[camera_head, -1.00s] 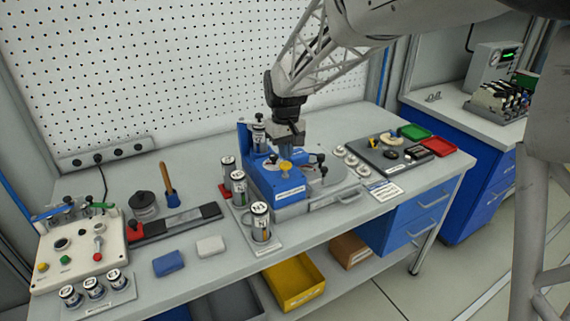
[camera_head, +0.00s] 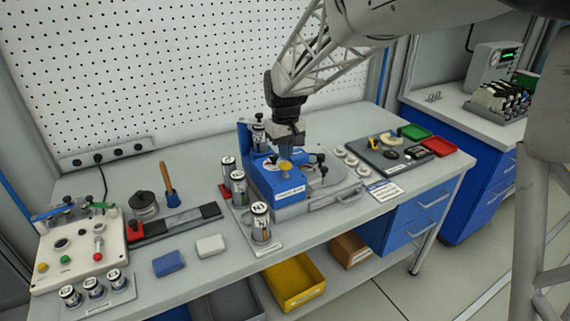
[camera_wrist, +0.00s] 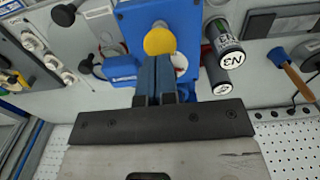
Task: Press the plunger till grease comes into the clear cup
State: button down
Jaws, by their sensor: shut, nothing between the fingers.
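The blue fixture (camera_head: 262,178) stands on the workbench below my gripper. A yellow round cap (camera_head: 285,166), which looks like the plunger's top, sits on its front part; it also shows in the wrist view (camera_wrist: 160,41). My gripper (camera_head: 286,154) points down just above and behind the yellow cap. In the wrist view its two fingers (camera_wrist: 154,58) are together with nothing between them, and their tips overlap the cap's lower edge. I cannot tell whether they touch it. I cannot make out a clear cup or any grease.
Labelled canisters (camera_head: 260,222) stand left of the fixture, one also close to my fingers in the wrist view (camera_wrist: 222,45). Black knobs (camera_head: 320,158) rise at its right. A dark tray of parts (camera_head: 400,165) lies further right.

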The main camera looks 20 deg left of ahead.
aim_at(285, 163)
jog(key=shift+f, duration=2.35)
jog(key=shift+r, duration=0.2)
dwell(0.4)
jog(key=shift+r, duration=3.65)
